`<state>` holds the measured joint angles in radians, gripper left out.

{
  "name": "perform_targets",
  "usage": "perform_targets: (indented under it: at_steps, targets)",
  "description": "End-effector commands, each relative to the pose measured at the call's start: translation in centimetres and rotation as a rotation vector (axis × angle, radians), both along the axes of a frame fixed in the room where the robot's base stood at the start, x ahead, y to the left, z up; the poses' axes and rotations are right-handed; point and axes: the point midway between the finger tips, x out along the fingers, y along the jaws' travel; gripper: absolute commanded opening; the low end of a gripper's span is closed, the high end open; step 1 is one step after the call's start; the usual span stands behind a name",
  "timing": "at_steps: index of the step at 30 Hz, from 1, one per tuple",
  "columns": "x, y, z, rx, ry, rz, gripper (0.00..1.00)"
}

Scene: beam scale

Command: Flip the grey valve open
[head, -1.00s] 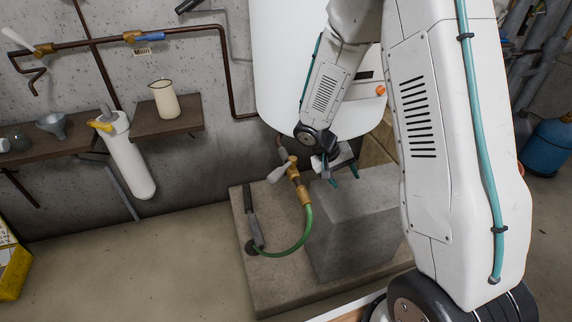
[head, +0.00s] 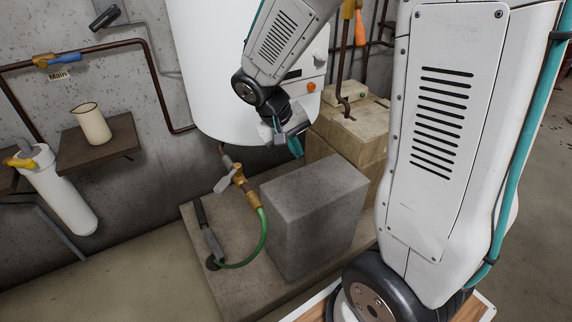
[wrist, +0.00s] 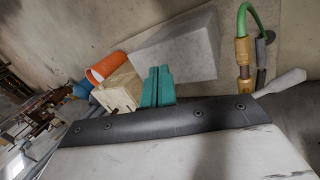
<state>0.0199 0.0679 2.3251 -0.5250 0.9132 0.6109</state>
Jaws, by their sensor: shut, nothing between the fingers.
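The grey valve is a brass fitting with a light grey lever (head: 226,183), low in front of the white tank. A green hose (head: 262,238) runs from its lower end. The lever points down and to the left, at an angle to the brass body (head: 239,176). In the wrist view the lever (wrist: 283,83) and brass body (wrist: 243,58) show at the right. My gripper (head: 296,147) is above and to the right of the valve, over the grey block, apart from the lever. Its teal fingers (wrist: 157,86) are together and empty.
A grey concrete block (head: 312,215) stands right of the valve on a low slab (head: 238,284). The white tank (head: 215,80) is behind. A blue-handled valve (head: 63,60) labelled Main is on the wall pipe at left. A jug (head: 92,124) stands on a shelf.

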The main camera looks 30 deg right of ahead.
Motion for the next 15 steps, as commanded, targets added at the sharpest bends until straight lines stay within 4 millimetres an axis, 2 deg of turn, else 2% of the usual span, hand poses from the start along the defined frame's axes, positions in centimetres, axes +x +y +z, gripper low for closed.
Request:
perform_targets:
  at_steps: [1,6,10,15]
  targets:
    - [-1.3,0.5,2.0,0.021,-0.018,0.007,0.00]
    - [-6.2,2.5,6.8,0.117,-0.046,0.048,0.00]
    - [-10.2,4.3,9.6,0.200,-0.074,0.101,0.00]
    - [-14.9,6.6,11.7,0.303,-0.113,0.189,0.00]
